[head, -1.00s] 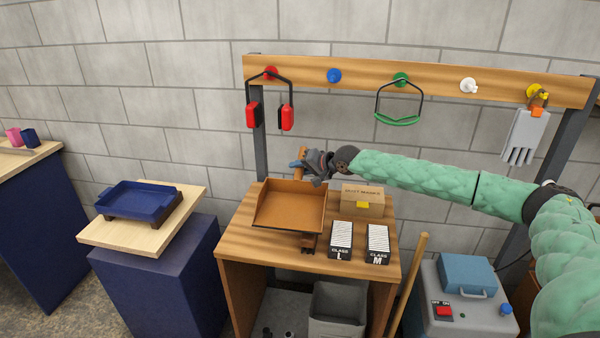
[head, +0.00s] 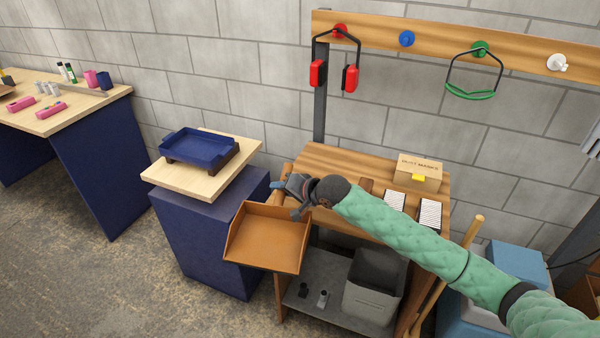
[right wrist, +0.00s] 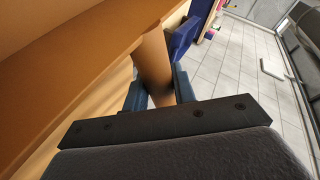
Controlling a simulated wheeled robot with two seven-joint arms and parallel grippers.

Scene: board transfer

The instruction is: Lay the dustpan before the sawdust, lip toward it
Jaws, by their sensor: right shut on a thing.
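The dustpan (head: 268,238) is an orange-brown open tray with a dark edge. In the head view it is in the air at the front left of the wooden bench, its open pan tilted toward the camera. My right gripper (head: 284,187) is shut on its handle at the pan's far side. In the right wrist view the round brown handle (right wrist: 152,55) stands between the blue fingers of my right gripper (right wrist: 160,92). I cannot make out a distinct sawdust pile; the floor (head: 120,275) is mottled all over. My left gripper is not in view.
The wooden bench (head: 335,160) holds a mask box (head: 419,173) and filter packs. A grey bin (head: 372,285) stands on its lower shelf. A blue cabinet (head: 205,235) with a blue tray (head: 198,146) stands at left. Floor at front left is clear.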

